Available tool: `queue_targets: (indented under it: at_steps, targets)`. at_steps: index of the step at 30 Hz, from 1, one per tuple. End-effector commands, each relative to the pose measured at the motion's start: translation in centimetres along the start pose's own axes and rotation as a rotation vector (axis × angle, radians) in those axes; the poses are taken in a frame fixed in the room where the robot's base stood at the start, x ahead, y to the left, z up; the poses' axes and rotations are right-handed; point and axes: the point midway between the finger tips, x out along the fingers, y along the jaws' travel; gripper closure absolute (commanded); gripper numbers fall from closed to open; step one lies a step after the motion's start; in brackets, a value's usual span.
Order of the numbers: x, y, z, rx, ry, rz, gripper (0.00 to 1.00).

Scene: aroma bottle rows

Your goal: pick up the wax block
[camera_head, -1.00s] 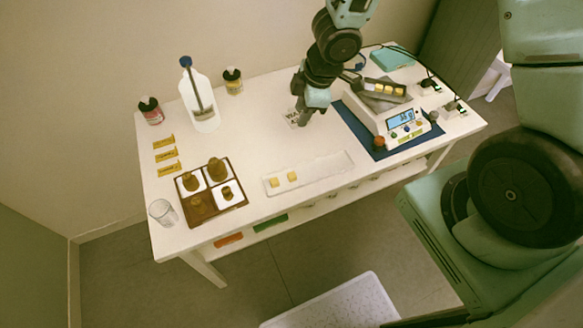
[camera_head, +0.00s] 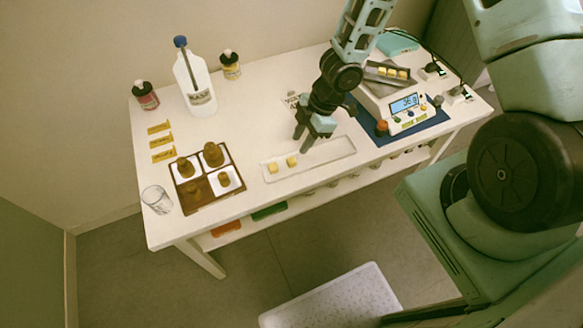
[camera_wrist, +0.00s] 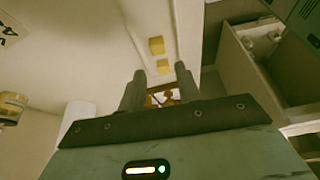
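Two small yellow wax blocks lie on a long white tray (camera_head: 325,155) at the table's front: one on the left (camera_head: 272,168) and one on the right (camera_head: 292,161). My gripper (camera_head: 302,141) hangs above the table just behind the tray, close to the right block and apart from it. In the wrist view my gripper (camera_wrist: 160,88) is open, its fingers spread with nothing held. The two blocks, one farther (camera_wrist: 156,45) and one nearer (camera_wrist: 163,67), show beyond the fingertips. More yellow blocks (camera_head: 391,72) sit in a dark tray on the scale.
The scale (camera_head: 406,104) stands on a blue mat at right. A brown sectioned tray (camera_head: 224,201) with brown bottles is at left, beside a clear glass (camera_head: 157,199). A white jug (camera_head: 195,85) and two dark-capped bottles stand at the back. The table's middle is mostly clear.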

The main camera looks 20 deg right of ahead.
Motion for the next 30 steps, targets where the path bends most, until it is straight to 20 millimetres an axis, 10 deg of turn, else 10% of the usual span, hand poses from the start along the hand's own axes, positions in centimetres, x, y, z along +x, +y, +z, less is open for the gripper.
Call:
queue_targets:
  at_steps: [21,30]
  targets:
    - [7.5,0.2,0.5,-0.001,0.0,-0.001,0.66]
    - [7.6,0.2,0.5,0.001,-0.001,0.001,0.69]
